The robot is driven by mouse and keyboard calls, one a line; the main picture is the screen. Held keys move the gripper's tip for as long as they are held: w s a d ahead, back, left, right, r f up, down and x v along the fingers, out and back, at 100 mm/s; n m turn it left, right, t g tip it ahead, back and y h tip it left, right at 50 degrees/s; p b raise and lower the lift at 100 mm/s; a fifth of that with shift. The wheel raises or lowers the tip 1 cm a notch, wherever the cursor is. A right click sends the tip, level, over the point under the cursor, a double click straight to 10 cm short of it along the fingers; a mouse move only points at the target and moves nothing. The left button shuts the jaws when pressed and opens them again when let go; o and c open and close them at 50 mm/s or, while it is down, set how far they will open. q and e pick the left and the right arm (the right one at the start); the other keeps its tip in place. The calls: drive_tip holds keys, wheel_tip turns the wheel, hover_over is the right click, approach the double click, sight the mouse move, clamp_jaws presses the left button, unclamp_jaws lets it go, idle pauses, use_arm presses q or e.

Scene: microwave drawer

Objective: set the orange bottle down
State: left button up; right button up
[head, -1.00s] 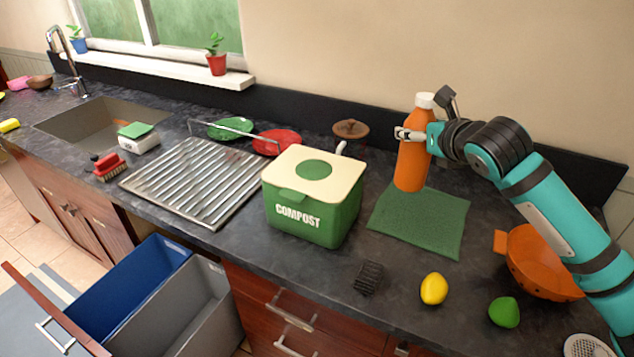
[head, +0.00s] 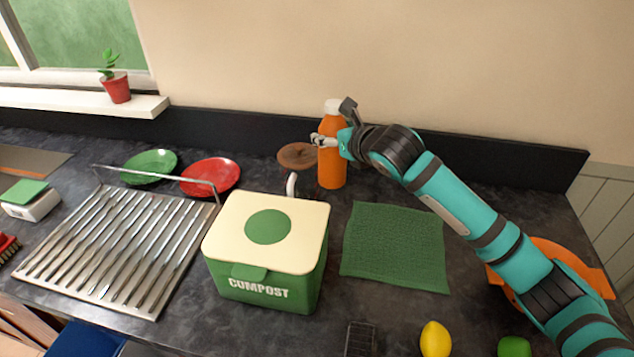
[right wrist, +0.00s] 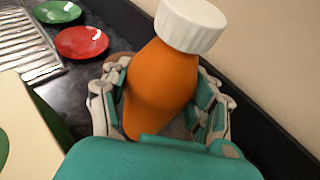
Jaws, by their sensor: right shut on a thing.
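The orange bottle (head: 332,168) with a white cap stands upright at the back of the counter, behind the green cloth and near the dark backsplash. My right gripper (head: 334,141) is shut around its upper body. In the right wrist view, the orange bottle (right wrist: 163,85) sits between both fingers of the right gripper (right wrist: 163,105). The bottle's base looks at or very near the counter; I cannot tell if it touches. My left gripper is in neither current view.
A green compost bin (head: 268,290) stands front left of the bottle, and a brown round-topped item (head: 297,155) is close on its left. The green cloth (head: 396,245) lies bare. A metal drying rack (head: 115,250), red plate (head: 211,177) and orange colander (head: 575,262) are farther off.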

sight(330, 177)
drive_tip(key=f, duration=0.5)
drive_tip(key=shift+a+p, duration=0.25)
drive_tip(key=shift+p, duration=0.15)
drive_tip(key=shift+w+a+f, duration=0.1)
drive_tip(key=shift+w+f, duration=0.15)
drive_tip(key=shift+f, duration=0.65)
wheel_tip(330, 177, down, 2)
drive_tip(key=shift+f+p, duration=0.2)
drive_tip(key=shift+p, duration=0.15)
wheel_tip(330, 177, down, 2)
drive_tip(key=shift+f+p, duration=0.15)
drive_tip(key=shift+p, duration=0.15)
drive_tip(key=shift+f, duration=0.45)
drive_tip(key=o, duration=1)
drive_tip(key=shift+o, duration=0.8)
use_arm(q)
drive_tip(key=shift+w+r, duration=0.15)
drive_tip(key=shift+r, duration=0.45)
drive_tip(key=shift+w+r, duration=0.15)
drive_tip(key=shift+r, duration=0.45)
drive_tip(key=shift+w, duration=0.1)
